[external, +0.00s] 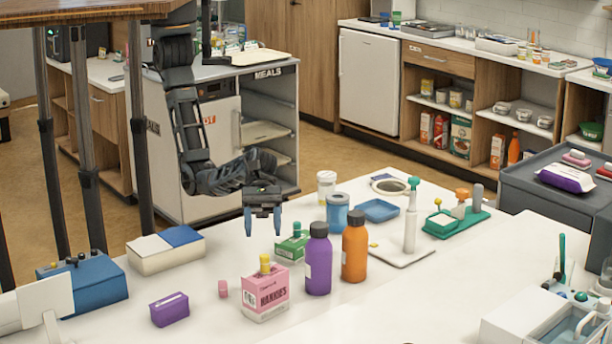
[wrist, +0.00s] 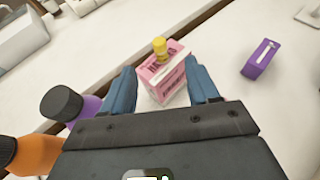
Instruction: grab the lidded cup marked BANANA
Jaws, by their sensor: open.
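I cannot read the word BANANA on any item in either view. A small white jar with a pale lid (external: 327,186) stands upright behind the blue canister (external: 337,212); no label on it is legible. A small yellow-topped item (external: 265,264) shows at the top of a pink HANKIES box (external: 266,293), and also in the wrist view (wrist: 160,46). My gripper (external: 263,230) is open and empty above the table, behind the pink box in the external view. In the wrist view the pink box (wrist: 162,80) appears between my fingers (wrist: 163,70), with no visible grip on it.
A purple bottle (external: 318,262) and an orange bottle (external: 355,248) stand right of the pink box. A green box (external: 291,248) is behind it. A small purple box (external: 170,309) lies front left. A blue tray (external: 377,210) and white dispenser (external: 410,225) are further right.

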